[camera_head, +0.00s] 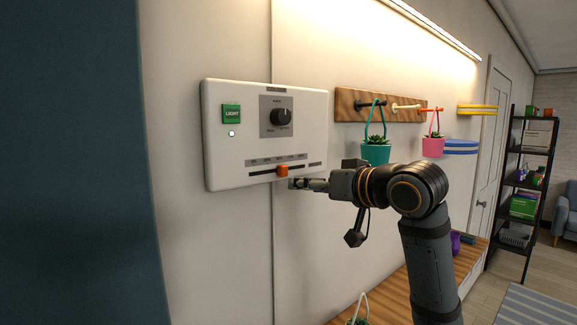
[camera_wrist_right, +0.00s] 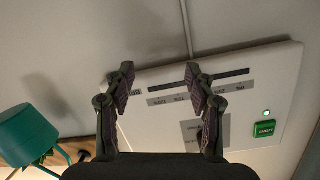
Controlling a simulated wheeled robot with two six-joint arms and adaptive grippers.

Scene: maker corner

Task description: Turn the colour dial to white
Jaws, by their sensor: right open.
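A white control panel (camera_head: 235,155) is fixed to the wall in the head view. Its black round dial (camera_head: 281,117) sits on a grey square plate with small labels that I cannot read. Below the dial, an orange slider knob (camera_head: 283,170) sits in a dark horizontal slot. My right gripper (camera_head: 303,184) is in front of the panel's lower right edge, below the dial and just right of the slider knob. In the wrist view my right gripper (camera_wrist_right: 158,77) is open with nothing between its fingers.
A green LIGHT button (camera_head: 231,114) is at the panel's left, above a small lit dot. A wooden hook rail (camera_head: 345,104) with a teal pot (camera_head: 375,153) and a pink pot (camera_head: 433,146) hangs right of the panel. The wall left of the panel is clear.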

